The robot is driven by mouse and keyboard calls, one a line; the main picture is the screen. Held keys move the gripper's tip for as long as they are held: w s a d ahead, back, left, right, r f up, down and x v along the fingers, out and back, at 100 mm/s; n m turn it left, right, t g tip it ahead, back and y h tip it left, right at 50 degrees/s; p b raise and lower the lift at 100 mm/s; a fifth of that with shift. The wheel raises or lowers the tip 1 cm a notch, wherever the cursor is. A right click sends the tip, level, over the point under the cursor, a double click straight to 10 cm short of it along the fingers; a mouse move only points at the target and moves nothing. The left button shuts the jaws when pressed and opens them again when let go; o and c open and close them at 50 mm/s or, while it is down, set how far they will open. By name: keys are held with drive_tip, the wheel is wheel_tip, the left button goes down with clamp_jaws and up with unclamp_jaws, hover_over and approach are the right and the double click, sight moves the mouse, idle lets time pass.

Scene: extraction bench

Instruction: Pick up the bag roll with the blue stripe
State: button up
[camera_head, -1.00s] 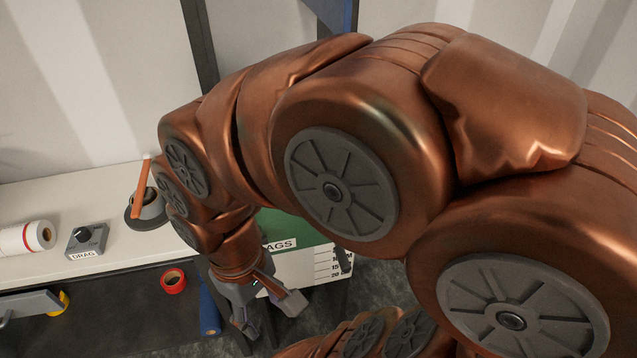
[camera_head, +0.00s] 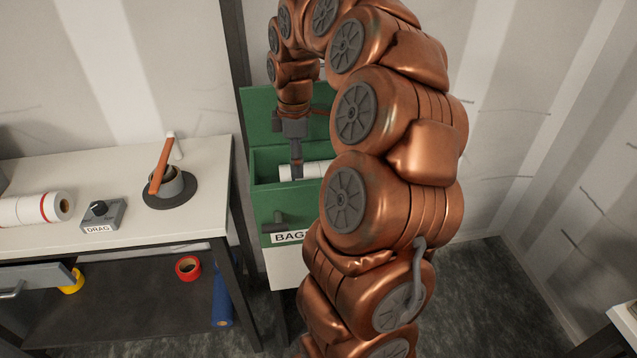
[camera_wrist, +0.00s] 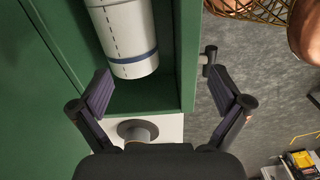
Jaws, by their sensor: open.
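The bag roll with the blue stripe (camera_wrist: 128,35) is white with a dashed line and a dark blue band near its end. It lies inside an open green box (camera_head: 265,210) labelled BAGS; part of the roll (camera_head: 309,171) shows in the head view. My gripper (camera_head: 297,176) points down over the box opening. In the wrist view, its two fingers (camera_wrist: 162,92) are spread wide and empty. The roll's striped end lies between and beyond them, towards the upper left. The roll's far end is out of the wrist view.
A raised green panel (camera_head: 262,112) stands behind the box opening. A handle (camera_head: 275,222) sticks out from the box front.

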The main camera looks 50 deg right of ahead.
sight(320, 165)
drive_tip(key=shift+n, duration=0.3)
drive_tip(key=d+f, duration=0.1)
drive_tip(key=d, duration=0.3)
drive_tip(key=d+f, duration=0.1)
drive_tip(key=d, duration=0.2)
drive_tip(key=shift+f+b, duration=0.3)
drive_tip(key=shift+b, duration=0.05)
drive_tip(key=shift+s+d+f, duration=0.1)
drive_tip(key=shift+d+f, duration=0.2)
drive_tip(key=shift+d, duration=0.05)
drive_tip(key=shift+a+f+p, duration=0.15)
drive_tip(key=shift+f+p, duration=1.35)
drive_tip(key=shift+f, duration=2.2)
drive_tip(key=shift+c, duration=0.2)
drive_tip(key=c, duration=1.2)
drive_tip(key=shift+r+b, duration=0.15)
drive_tip(key=shift+b, duration=0.15)
drive_tip(key=shift+c, duration=0.2)
